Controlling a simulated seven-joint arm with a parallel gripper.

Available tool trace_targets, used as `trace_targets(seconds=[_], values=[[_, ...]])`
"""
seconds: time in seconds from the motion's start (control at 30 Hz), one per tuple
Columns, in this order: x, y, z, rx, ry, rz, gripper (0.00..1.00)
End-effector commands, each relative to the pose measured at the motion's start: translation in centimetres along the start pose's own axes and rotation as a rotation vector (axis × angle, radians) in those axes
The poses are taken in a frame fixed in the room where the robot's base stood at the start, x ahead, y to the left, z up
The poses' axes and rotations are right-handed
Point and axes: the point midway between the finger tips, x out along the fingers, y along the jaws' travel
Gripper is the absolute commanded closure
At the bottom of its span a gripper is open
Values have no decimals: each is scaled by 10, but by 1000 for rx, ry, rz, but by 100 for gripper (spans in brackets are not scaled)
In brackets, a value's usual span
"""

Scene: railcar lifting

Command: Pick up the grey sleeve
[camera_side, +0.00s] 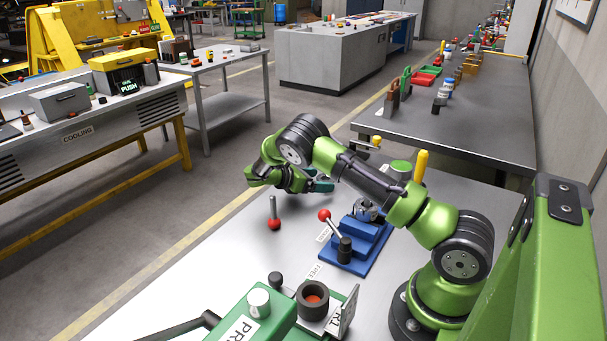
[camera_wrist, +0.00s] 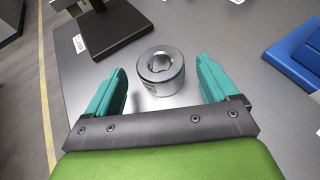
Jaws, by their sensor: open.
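The grey sleeve (camera_wrist: 160,70) is a short, shiny metal cylinder with a hole through its middle. It stands upright on the grey table in the wrist view. My gripper (camera_wrist: 161,76) is open, with its two teal fingers on either side of the sleeve in that picture and a visible gap on each side. I cannot tell how far the fingertips are above the table. In the side view my gripper (camera_side: 318,181) is low over the far part of the table. The sleeve is not clearly visible there.
A blue fixture (camera_side: 355,246) with a red-knobbed lever stands in front of my gripper. A red-knobbed pin (camera_side: 274,222) is to its left. A green press (camera_side: 245,322) and a dark cup (camera_side: 313,299) are nearer. A black base (camera_wrist: 98,30) lies beyond the sleeve.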

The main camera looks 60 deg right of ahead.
Motion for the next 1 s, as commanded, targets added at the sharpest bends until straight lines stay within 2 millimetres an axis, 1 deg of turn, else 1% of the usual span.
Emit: trace_targets(seconds=[0.03, 0.2, 0.3, 0.47, 0.5, 0.57, 0.9, 0.93, 1.0], values=[[10, -2, 0, -2, 0, -5, 13], [30, -1, 0, 0, -1, -2, 13], [33, -1, 0, 0, 0, -1, 13], [33, -1, 0, 0, 0, 0, 13], [33, -1, 0, 0, 0, 0, 16], [33, -1, 0, 0, 0, 0, 25], [33, -1, 0, 0, -1, 0, 77], [33, 0, 1, 2, -2, 1, 80], [33, 0, 1, 2, -2, 1, 80]])
